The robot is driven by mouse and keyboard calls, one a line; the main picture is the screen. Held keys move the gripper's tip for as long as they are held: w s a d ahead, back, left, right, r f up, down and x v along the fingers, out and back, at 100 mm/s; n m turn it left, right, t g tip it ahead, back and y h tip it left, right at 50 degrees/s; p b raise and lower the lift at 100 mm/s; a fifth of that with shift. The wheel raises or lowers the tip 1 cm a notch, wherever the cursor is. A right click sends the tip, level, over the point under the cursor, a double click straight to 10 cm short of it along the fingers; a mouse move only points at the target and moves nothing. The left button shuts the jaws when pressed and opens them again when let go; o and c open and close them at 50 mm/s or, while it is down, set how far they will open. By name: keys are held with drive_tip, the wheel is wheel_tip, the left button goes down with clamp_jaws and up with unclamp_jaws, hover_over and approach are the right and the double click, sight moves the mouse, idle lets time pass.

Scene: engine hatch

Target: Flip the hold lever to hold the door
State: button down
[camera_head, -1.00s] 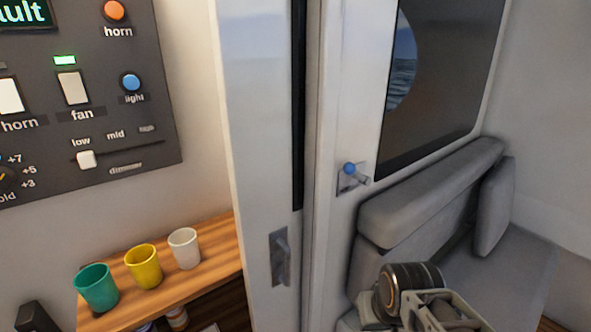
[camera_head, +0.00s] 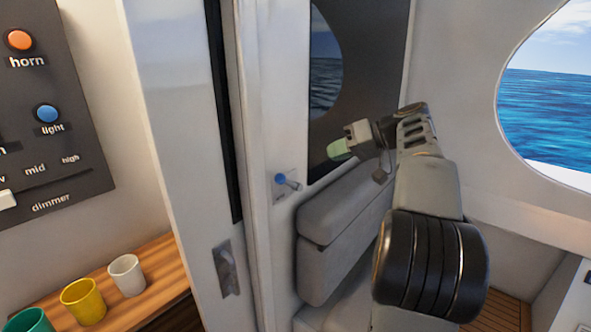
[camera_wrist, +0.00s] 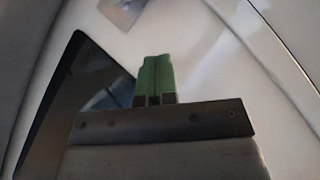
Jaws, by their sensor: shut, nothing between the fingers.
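The hold lever (camera_head: 288,181) is a small knob with a blue round end and a grey pin, on a plate on the white frame beside the door. The white sliding door (camera_head: 180,150) stands left of it, with a recessed grey handle (camera_head: 226,270). My gripper (camera_head: 338,149) has green fingertips and is up and to the right of the lever, apart from it, in front of the dark window. In the wrist view the green fingers (camera_wrist: 155,78) are together with nothing between them. I cannot make out the lever in the wrist view.
A control panel (camera_head: 50,110) with buttons and a dimmer slider is at the left. Green, yellow (camera_head: 83,302) and white cups (camera_head: 127,275) stand on a wooden shelf (camera_head: 160,262). A grey seat (camera_head: 345,230) is below my arm. A round window (camera_head: 550,95) is at the right.

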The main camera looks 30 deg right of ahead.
sight(289, 183)
drive_tip(key=s+f+p+x, duration=0.1)
drive_tip(key=x, duration=1)
drive_tip(key=shift+a+f+p, duration=0.25)
drive_tip(key=shift+a+p, duration=0.15)
drive_tip(key=shift+a, duration=0.15)
drive_tip(key=shift+s+d+f+b, duration=0.1)
drive_tip(key=shift+b, duration=0.2)
